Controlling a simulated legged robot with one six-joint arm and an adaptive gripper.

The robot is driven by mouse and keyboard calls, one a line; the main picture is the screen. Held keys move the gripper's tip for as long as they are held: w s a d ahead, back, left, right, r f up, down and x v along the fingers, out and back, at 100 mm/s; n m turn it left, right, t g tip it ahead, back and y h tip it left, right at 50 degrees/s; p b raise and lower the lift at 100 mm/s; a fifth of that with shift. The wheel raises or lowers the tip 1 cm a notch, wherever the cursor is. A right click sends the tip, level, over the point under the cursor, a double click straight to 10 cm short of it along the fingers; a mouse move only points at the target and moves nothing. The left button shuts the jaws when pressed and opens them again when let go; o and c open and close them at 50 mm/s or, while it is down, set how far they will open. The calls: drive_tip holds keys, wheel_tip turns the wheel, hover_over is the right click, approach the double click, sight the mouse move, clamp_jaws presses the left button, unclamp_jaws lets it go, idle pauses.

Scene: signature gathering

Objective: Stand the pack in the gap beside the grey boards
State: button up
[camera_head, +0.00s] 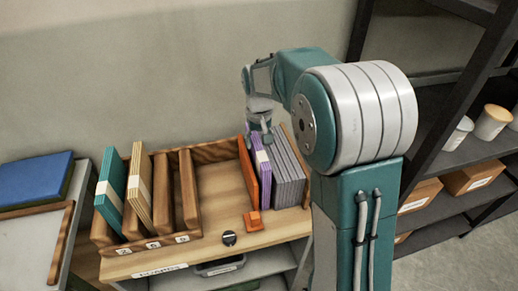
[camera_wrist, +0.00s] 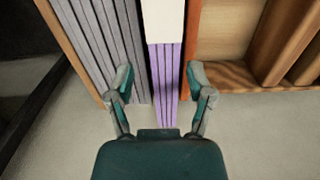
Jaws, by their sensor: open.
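The pack (camera_head: 263,172) is purple with a white band and stands upright in the rack, between an orange board (camera_head: 248,170) and the grey boards (camera_head: 288,178). In the wrist view, the purple pack (camera_wrist: 163,75) has the grey boards (camera_wrist: 100,35) on its left and the orange board (camera_wrist: 192,35) on its right. A narrow space shows between pack and grey boards. My gripper (camera_head: 262,130) is above the pack's back end. In the wrist view, my gripper (camera_wrist: 160,78) is open, one finger on each side of the pack; contact cannot be told.
The wooden rack (camera_head: 222,150) has an empty bay left of the orange board. Teal (camera_head: 112,190) and cream (camera_head: 139,185) boards stand in its left slots. A small orange block (camera_head: 254,221) and a black round piece (camera_head: 229,238) lie in front. Dark shelves (camera_head: 460,155) stand at right.

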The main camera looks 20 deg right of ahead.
wheel_tip(320, 180, up, 8)
drive_tip(key=shift+f, duration=0.1)
drive_tip(key=shift+s+r, duration=0.15)
drive_tip(key=shift+r, duration=0.35)
drive_tip(key=s+r+t, duration=0.1)
drive_tip(key=s+t, duration=0.4)
drive_tip(key=s, duration=2.1)
drive_tip(key=shift+r+t, duration=0.3)
drive_tip(key=shift+r, duration=0.1)
